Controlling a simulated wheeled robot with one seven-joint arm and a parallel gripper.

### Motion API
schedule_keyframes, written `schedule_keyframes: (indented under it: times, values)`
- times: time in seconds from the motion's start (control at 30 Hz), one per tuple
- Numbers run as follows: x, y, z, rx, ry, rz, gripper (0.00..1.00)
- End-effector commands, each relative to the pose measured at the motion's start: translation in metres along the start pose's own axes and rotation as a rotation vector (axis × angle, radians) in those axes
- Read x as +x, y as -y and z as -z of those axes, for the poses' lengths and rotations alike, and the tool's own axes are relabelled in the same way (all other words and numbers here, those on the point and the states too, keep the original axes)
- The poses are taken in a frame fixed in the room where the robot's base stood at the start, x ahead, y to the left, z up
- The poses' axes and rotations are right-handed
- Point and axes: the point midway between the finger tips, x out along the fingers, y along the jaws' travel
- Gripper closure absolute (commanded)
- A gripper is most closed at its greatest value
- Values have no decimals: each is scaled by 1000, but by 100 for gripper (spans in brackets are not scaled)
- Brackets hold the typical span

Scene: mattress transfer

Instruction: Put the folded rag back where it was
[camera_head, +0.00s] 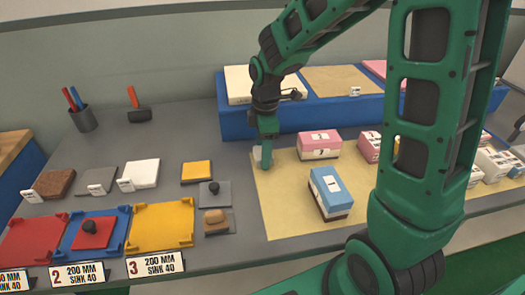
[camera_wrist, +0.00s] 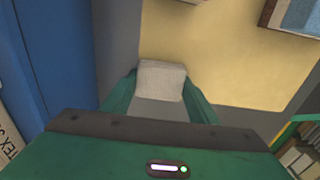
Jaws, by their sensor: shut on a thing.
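My gripper (camera_head: 264,160) points down at the left edge of the beige mat (camera_head: 285,215). It is shut on the folded rag (camera_wrist: 161,82), a small light grey square pad. The rag (camera_head: 257,155) shows only partly in the head view, beside the fingertips. In the wrist view it sits between the two green fingers, over the border of the mat and the grey table. I cannot tell whether the rag touches the surface below.
A blue raised shelf (camera_head: 240,122) stands just behind my gripper. A blue and white box (camera_head: 330,193) and a pink box (camera_head: 320,145) stand on the mat to the right. A yellow slab (camera_head: 196,172) and two small plates with knobs lie to the left.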

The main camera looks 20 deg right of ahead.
Motion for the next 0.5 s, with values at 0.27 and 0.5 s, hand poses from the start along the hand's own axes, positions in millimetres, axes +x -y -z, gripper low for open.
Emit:
schedule_keyframes:
  times: [0.27,0.5]
  values:
    - [17,0,-1,0,3,21,44]
    - [21,-3,1,-1,5,30,27]
